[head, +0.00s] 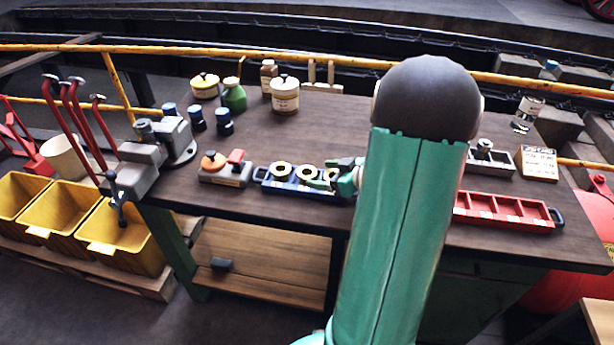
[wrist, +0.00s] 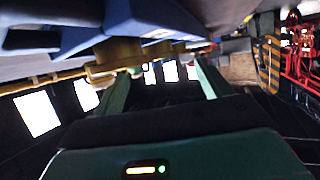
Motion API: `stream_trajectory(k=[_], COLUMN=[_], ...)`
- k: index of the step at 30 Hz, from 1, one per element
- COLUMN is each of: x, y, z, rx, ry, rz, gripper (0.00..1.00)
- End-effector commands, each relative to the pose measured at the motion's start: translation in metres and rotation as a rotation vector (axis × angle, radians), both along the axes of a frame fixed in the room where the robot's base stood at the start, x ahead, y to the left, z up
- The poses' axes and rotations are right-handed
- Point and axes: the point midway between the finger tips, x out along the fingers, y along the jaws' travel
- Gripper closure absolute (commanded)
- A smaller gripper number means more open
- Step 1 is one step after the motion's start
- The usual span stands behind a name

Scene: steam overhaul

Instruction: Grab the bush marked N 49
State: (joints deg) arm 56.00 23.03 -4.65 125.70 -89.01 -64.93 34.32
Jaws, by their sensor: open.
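A blue tray (head: 264,183) on the workbench holds several ring-shaped brass bushes, such as this bush (head: 282,171) near its left end. No marking, N 49 or other, can be read on any of them. My gripper (head: 334,175) is at the tray's right end, close to the rightmost bush, and my arm hides part of that area. In the wrist view my gripper (wrist: 160,70) is open with its two green fingers apart. The blue tray (wrist: 145,18) and a brass bush (wrist: 116,54) show close by, near the left finger. I cannot tell whether they touch.
A red compartment tray (head: 503,211) lies right of my arm. A fixture with orange and red knobs (head: 225,170) stands left of the blue tray. A vice (head: 170,140), a green can (head: 233,95) and a lidded tin (head: 285,96) stand farther back. The bench middle is fairly clear.

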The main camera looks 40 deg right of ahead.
Motion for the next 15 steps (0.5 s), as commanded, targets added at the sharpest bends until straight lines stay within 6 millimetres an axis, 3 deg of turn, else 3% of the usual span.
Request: stream_trajectory(k=[9, 15], x=[0.038, 0.044], y=[0.009, 0.01], z=[-0.018, -0.021], rx=[0.001, -0.001], ry=[0.0, 0.001], rz=[0.003, 0.0], gripper=[0.23, 0.23])
